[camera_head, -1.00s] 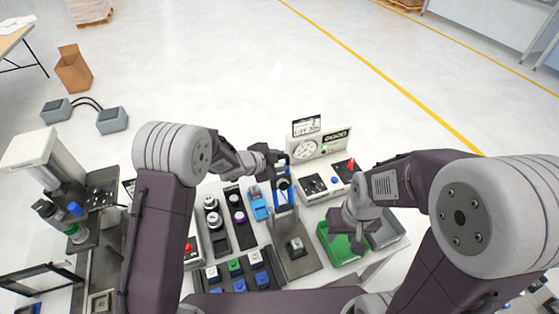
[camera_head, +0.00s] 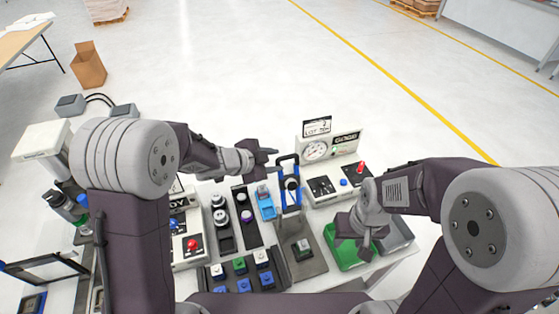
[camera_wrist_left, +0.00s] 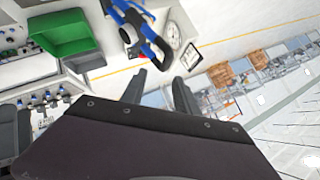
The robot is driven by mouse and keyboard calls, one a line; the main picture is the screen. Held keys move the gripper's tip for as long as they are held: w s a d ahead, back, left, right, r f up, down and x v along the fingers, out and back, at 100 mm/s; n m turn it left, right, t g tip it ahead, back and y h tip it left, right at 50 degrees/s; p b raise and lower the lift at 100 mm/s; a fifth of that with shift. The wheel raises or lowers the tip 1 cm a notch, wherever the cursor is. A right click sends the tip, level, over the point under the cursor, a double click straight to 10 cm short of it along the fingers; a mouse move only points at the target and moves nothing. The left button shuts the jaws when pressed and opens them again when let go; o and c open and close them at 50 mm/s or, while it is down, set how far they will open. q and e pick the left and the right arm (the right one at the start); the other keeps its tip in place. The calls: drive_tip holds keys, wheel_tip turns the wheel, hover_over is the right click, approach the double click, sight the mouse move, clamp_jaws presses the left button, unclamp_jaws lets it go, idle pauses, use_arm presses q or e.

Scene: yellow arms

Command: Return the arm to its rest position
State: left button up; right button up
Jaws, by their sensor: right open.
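My left gripper (camera_head: 265,152) is raised at the far side of the bench, just left of and above the blue-handled press (camera_head: 290,183). In the left wrist view its two dark fingers (camera_wrist_left: 160,88) stand apart with nothing between them. The press's blue handle (camera_wrist_left: 143,32) shows beyond the fingers, apart from them. My right gripper (camera_head: 366,246) hangs over the green bin (camera_head: 347,258), open, with no object visible in it. Its fingertips are small in the head view.
A gauge panel (camera_head: 313,150) and a control box with a red lever (camera_head: 361,167) stand behind the press. Rows of coloured blocks (camera_head: 239,264) sit in a dark tray at the front. A grey bin (camera_head: 399,232) is beside the green one. Open floor lies beyond.

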idle(0.4)
use_arm(q)
drive_tip(key=shift+n+t, duration=0.4)
drive_tip(key=shift+t, duration=0.2)
drive_tip(key=f+b, duration=0.1)
drive_tip(key=b, duration=0.1)
drive_tip(key=a+f+b, duration=0.1)
drive_tip(key=b, duration=0.2)
drive_tip(key=a+f+b, duration=0.1)
drive_tip(key=b, duration=0.1)
drive_tip(key=shift+w+f, duration=0.25)
drive_tip(key=shift+f, duration=0.05)
drive_tip(key=s+a+f+n+y+b, duration=0.3)
drive_tip(key=a+f+n+b, duration=0.15)
drive_tip(key=a, duration=0.25)
drive_tip(key=s+a+f+n+y+b, duration=0.3)
drive_tip(key=s+a+f+n+y, duration=0.1)
drive_tip(key=a+f+n, duration=0.2)
drive_tip(key=s+f+n+g, duration=0.3)
drive_tip(key=s, duration=0.5)
drive_tip(key=s+a+f+n+g, duration=0.1)
drive_tip(key=s+f+n+g, duration=0.2)
drive_tip(key=s, duration=0.4)
drive_tip(key=shift+s+g, duration=0.4)
drive_tip(key=shift+g, duration=0.4)
